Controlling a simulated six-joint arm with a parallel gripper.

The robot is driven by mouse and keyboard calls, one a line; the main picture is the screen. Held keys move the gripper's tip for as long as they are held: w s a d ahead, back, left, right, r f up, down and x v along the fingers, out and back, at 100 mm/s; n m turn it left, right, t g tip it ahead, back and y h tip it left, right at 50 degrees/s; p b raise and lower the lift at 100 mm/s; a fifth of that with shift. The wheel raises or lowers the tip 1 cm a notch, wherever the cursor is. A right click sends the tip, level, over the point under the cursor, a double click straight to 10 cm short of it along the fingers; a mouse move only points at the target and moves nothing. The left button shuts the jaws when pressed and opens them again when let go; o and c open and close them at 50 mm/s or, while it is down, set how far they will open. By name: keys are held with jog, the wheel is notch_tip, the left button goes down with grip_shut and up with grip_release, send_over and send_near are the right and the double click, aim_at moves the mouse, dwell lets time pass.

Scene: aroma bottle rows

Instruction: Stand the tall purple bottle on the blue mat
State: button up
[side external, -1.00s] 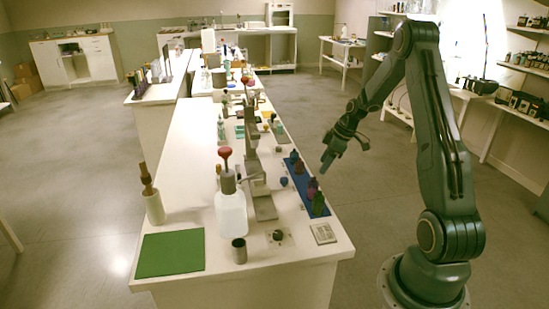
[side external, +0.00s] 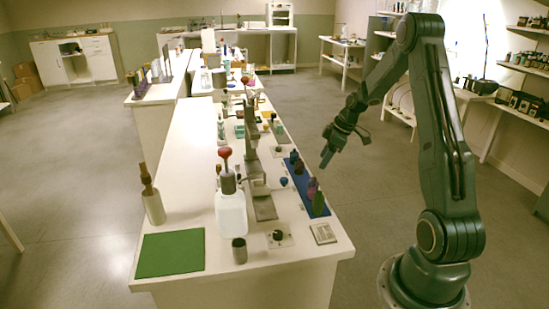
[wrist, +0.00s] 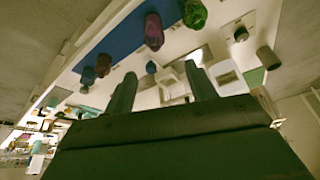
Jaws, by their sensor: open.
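The blue mat (side external: 296,182) is a narrow strip along the bench's right edge, and it also shows in the wrist view (wrist: 118,42). A purple bottle (side external: 312,187) stands at the mat's near part. It appears in the wrist view (wrist: 153,31) against the mat's edge; I cannot tell whether its base is fully on it. My gripper (side external: 325,160) is above and to the right of the mat, clear of the bottles. In the wrist view its two fingers (wrist: 155,75) are apart with nothing between them.
A green bottle (side external: 318,204) stands close to the purple one. Dark bottles (side external: 294,157) stand at the mat's far end. A blue ball-like item (side external: 284,182) lies left of the mat. A stand (side external: 262,200) and white jug (side external: 231,212) are further left.

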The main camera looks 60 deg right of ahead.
jog(key=s+a+r+m+h, duration=0.1)
jog(key=s+a+r, duration=0.1)
jog(key=a+r, duration=1.6)
jog(key=s+a+r+m+t, duration=0.1)
jog(key=s+a+r+m, duration=0.1)
jog(key=s+a, duration=1.2)
jog(key=shift+s+a+r+m+t+h, duration=0.25)
jog(key=shift+s+m, duration=0.45)
jog(key=shift+s, duration=0.5)
